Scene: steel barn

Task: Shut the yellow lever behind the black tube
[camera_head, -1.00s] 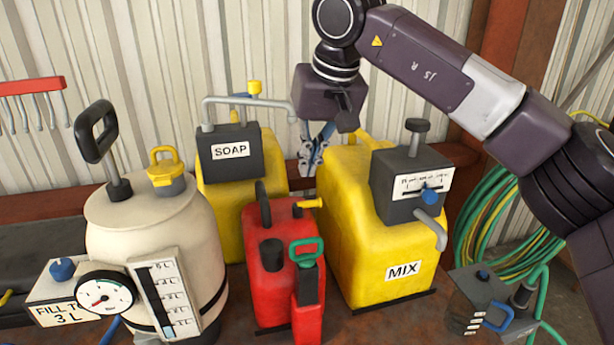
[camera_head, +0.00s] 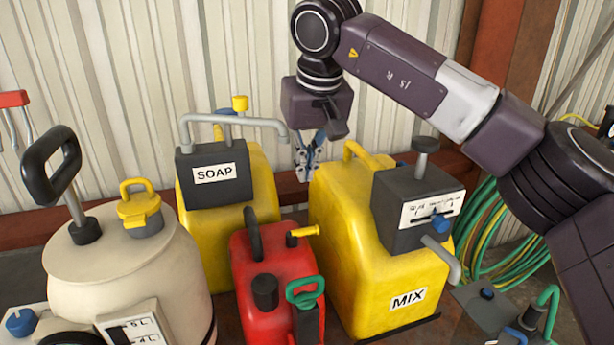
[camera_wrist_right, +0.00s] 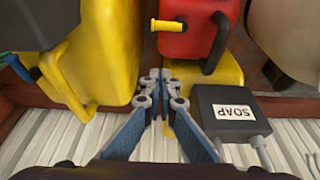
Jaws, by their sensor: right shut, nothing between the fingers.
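The red can (camera_head: 262,262) stands in the middle of the bench. A black tube (camera_head: 252,234) curves up from its top, and a short yellow lever (camera_head: 304,231) on a dark mount points sideways to the right. In the wrist view the lever (camera_wrist_right: 168,25) sticks out level, beside the black tube (camera_wrist_right: 217,42). My right gripper (camera_head: 308,166) is shut and empty, fingers down, behind the can between the two yellow jugs. In the wrist view its fingertips (camera_wrist_right: 160,76) are apart from the lever. My left gripper is not in view.
The SOAP jug (camera_head: 255,190) with a grey pipe stands left of my gripper. The MIX jug (camera_head: 350,240) with a yellow handle and dark box stands right. A cream tank (camera_head: 115,265) with a tall black handle fills the front left. The ribbed wall (camera_head: 110,80) is behind.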

